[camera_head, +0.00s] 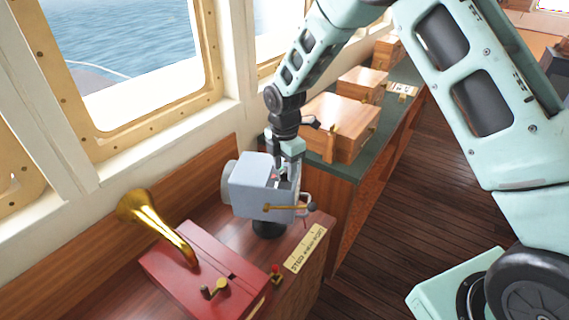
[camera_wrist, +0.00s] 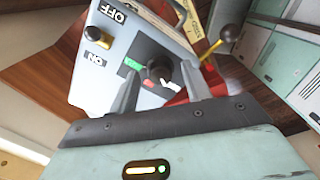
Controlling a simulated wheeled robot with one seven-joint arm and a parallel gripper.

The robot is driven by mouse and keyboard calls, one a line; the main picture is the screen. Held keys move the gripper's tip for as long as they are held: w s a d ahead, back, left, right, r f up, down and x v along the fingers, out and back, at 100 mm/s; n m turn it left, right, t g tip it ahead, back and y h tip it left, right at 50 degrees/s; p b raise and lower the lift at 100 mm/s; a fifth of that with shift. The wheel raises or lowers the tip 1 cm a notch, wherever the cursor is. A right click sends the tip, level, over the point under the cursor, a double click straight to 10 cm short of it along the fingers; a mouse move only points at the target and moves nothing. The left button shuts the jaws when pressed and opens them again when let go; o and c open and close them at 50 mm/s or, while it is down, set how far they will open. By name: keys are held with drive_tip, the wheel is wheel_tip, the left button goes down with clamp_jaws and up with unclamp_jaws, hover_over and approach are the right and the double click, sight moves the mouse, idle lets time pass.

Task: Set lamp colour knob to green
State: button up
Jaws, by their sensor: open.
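The grey signal lamp (camera_head: 250,190) stands on the wooden counter on a dark base. My gripper (camera_head: 287,172) is over the lamp's panel side. In the wrist view, the panel carries a dark round colour knob (camera_wrist: 160,68) with a green mark (camera_wrist: 133,64) to its left, and red and white marks below it. My open gripper (camera_wrist: 158,72) has one finger on each side of the knob; I cannot tell whether either touches it. The knob's pointing direction is unclear. An ON/OFF switch with a dark and yellow knob (camera_wrist: 97,36) is at the panel's upper left.
A brass lever with a dark ball (camera_head: 312,207) sticks out at the lamp's side. A red box (camera_head: 190,275) with a brass horn (camera_head: 150,215) stands in front. Wooden boxes (camera_head: 340,122) line the green counter behind. Open floor (camera_head: 400,210) lies to the right.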

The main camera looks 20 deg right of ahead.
drive_tip(key=shift+f, duration=0.2)
drive_tip(key=c, duration=1)
